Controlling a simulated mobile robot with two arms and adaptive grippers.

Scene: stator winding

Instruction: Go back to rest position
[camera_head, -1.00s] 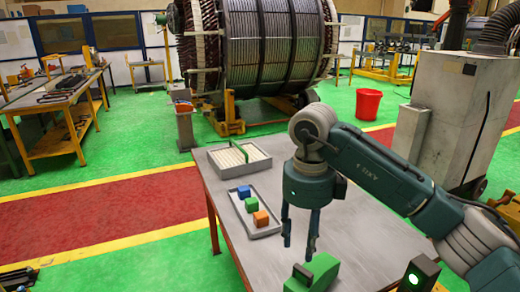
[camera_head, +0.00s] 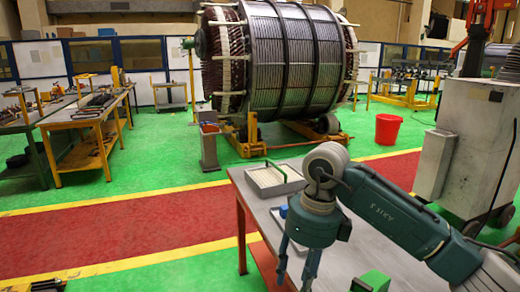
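My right gripper (camera_head: 297,268) hangs from the arm that comes in from the right, with its fingers pointing down above the grey table (camera_head: 245,185). Its two fingers are apart and nothing shows between them; the tips are near the bottom edge of the picture. My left gripper is not in view. A blue block (camera_head: 284,211) shows partly on the table just left of the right arm. The green and orange blocks beside it are hidden behind the gripper. A green object (camera_head: 373,281) is partly in view at the bottom edge.
A tray with pale contents (camera_head: 275,188) and a green handle sits at the table's far end. A large stator (camera_head: 285,60) stands behind, with a red bucket (camera_head: 388,129) to its right. A workbench (camera_head: 85,120) stands at left.

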